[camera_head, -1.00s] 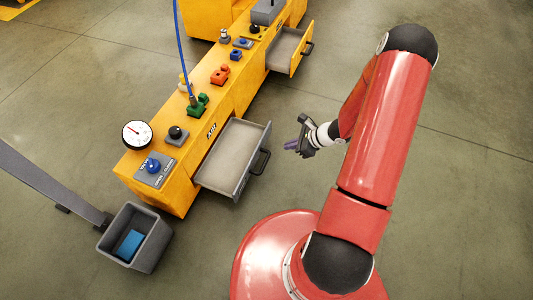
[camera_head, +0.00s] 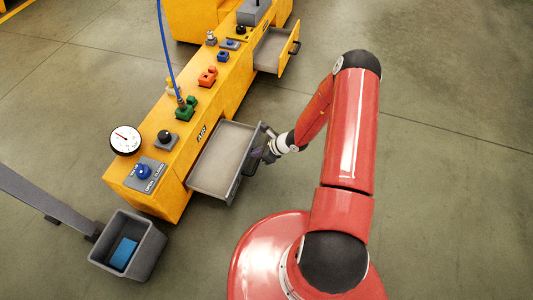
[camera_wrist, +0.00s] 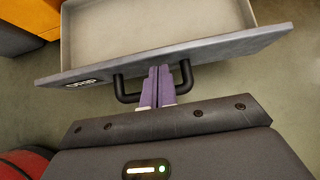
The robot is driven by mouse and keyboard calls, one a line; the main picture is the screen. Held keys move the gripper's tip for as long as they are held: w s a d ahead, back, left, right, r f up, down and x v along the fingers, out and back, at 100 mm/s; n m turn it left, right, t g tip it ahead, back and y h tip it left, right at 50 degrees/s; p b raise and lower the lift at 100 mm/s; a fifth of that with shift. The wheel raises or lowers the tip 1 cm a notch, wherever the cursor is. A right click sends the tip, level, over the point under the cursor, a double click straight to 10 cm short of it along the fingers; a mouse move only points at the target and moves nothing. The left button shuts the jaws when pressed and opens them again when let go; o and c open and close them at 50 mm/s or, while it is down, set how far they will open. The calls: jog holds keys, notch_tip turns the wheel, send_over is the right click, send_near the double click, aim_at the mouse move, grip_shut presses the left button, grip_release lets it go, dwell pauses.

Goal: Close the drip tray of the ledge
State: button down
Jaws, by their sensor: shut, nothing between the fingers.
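The grey drip tray (camera_head: 220,158) is pulled out of the yellow ledge (camera_head: 190,130) and looks empty. In the wrist view its grey front panel (camera_wrist: 220,48) has a small label at left and a black bar handle (camera_wrist: 187,78). My gripper (camera_head: 262,154) is at the front of the tray. In the wrist view my gripper's purple fingers (camera_wrist: 157,82) are shut together, between the two ends of the handle and close to the panel. They hold nothing. I cannot tell whether the fingertips touch the panel.
A second open drawer (camera_head: 270,50) with a yellow front sticks out farther along. The ledge top carries a gauge (camera_head: 125,140), a blue knob (camera_head: 144,171) and several coloured valves. A grey bin (camera_head: 150,250) with a blue block stands at lower left. The floor at right is clear.

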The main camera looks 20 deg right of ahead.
jog(key=shift+w+a, duration=0.2)
jog(key=shift+a, duration=0.1)
jog(key=b, duration=0.6)
send_over(220, 152)
jog(key=shift+w+a+r, duration=0.1)
jog(key=shift+w+a, duration=0.3)
jog(key=shift+a, duration=0.15)
